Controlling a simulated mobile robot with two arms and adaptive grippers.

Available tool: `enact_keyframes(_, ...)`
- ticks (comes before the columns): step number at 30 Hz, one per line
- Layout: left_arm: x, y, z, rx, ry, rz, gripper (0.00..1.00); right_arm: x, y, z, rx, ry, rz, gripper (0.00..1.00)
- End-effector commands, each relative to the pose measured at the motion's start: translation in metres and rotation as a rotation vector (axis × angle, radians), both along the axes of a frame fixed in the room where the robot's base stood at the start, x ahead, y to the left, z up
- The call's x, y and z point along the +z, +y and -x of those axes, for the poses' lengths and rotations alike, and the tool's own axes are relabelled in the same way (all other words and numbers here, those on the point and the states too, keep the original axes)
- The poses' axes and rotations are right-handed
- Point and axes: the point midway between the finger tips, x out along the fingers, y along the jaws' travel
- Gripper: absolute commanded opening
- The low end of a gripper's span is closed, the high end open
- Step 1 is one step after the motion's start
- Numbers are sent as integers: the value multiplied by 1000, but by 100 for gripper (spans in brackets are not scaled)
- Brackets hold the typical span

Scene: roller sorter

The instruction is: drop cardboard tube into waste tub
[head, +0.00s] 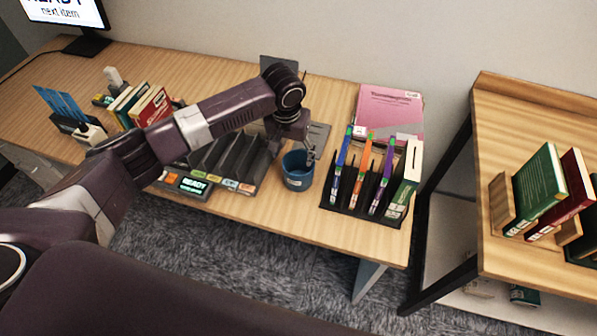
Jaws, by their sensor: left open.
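A blue round tub (298,180), which looks like the waste tub, stands upright on the wooden desk near its front edge. My left gripper (312,156) points down at the tub's right rim, and its fingers are open. The fingers are small in the picture, so I cannot tell whether they touch the rim. I cannot make out a cardboard tube, and the inside of the tub is mostly hidden. My right gripper is out of view.
A pink folder (390,105) lies behind. A wooden shelf (520,120) with books stands far right.

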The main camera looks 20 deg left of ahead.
Motion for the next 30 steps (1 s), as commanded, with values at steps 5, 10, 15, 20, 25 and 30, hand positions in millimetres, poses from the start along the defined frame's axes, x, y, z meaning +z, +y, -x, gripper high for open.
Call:
enact_keyframes(5,21,0,1,-1,-5,2,61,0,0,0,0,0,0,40)
enact_keyframes(10,57,0,7,0,-4,2,61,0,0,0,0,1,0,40)
enact_keyframes(15,91,1,12,0,-4,1,61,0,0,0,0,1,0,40)
enact_keyframes(20,111,1,15,1,-3,1,61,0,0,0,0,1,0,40)
enact_keyframes(25,118,1,17,1,-1,0,61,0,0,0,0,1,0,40)
enact_keyframes(30,118,1,17,1,0,0,61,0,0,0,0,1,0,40)
